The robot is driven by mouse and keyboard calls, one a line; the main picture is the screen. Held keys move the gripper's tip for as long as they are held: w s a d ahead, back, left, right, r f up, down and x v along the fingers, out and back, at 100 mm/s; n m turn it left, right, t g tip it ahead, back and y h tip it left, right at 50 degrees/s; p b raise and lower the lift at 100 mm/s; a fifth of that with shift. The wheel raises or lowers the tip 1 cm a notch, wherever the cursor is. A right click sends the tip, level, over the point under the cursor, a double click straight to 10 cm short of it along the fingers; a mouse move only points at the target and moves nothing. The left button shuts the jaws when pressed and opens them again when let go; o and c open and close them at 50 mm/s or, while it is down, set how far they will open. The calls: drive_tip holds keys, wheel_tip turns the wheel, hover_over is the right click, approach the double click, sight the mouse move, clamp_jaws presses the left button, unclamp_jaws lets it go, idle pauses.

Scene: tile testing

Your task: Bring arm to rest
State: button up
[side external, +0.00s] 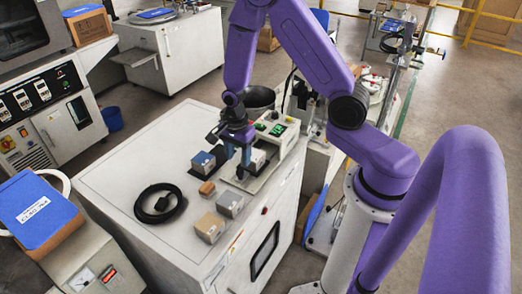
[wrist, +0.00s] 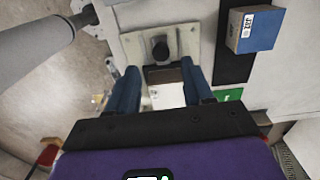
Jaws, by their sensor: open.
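My arm is bent over the white cabinet top (side external: 120,185), with my gripper (side external: 238,160) pointing down at the testing device (side external: 277,131). Its two blue fingers are apart. In the wrist view my gripper (wrist: 160,78) is open, and a brown-and-white block (wrist: 168,93) shows between the fingers. I cannot tell whether they touch it. A pale block (side external: 258,160) stands on the device's light base plate (side external: 240,181), close to the fingers in the side view. The base plate (wrist: 190,40) and a dark round knob (wrist: 160,48) lie beyond the fingertips in the wrist view.
A blue-faced box (side external: 203,164), also in the wrist view (wrist: 254,29), an orange-brown block (side external: 207,188), a grey block (side external: 230,204) and a tan block (side external: 209,228) stand left of the device. A coiled black cable (side external: 160,203) lies farther left.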

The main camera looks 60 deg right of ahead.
drive_tip(key=s+a+r+n, duration=0.85)
drive_tip(key=r+n, duration=0.25)
drive_tip(key=n, duration=0.3)
drive_tip(key=s+d+r+n, duration=0.1)
drive_tip(key=s+r+n, duration=0.3)
drive_tip(key=s+n, duration=0.3)
drive_tip(key=s+r+n, duration=0.4)
drive_tip(key=s+n, duration=0.4)
drive_tip(key=n, duration=0.1)
drive_tip(key=shift+d, duration=0.4)
